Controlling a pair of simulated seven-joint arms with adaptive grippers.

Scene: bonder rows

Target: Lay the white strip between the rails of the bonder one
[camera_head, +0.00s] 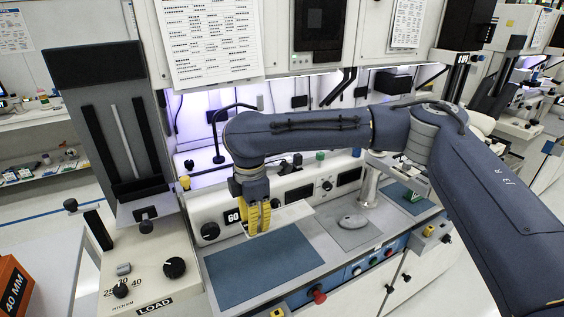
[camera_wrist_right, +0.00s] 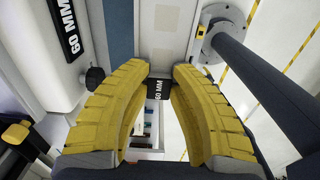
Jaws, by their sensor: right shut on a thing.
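My right gripper (camera_head: 258,228) points down in front of the central machine (camera_head: 205,232), its yellow fingers closed in. A pale, flat strip (camera_head: 292,213) shows beside the fingers, reaching right above the worktop; the fingers hide part of it. A pale band (camera_wrist_right: 167,35) runs away from the fingertips there. I cannot make out the bonder's rails or tell which machine is bonder one. My left gripper is out of view.
A blue mat (camera_head: 262,268) lies below the gripper, and a grey pad (camera_head: 346,230) with a rounded object lies to its right. A metal post (camera_head: 369,188) stands behind that. A LOAD panel (camera_head: 150,275) with knobs is at left; an orange 40 MM box (camera_head: 14,288) is at the corner.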

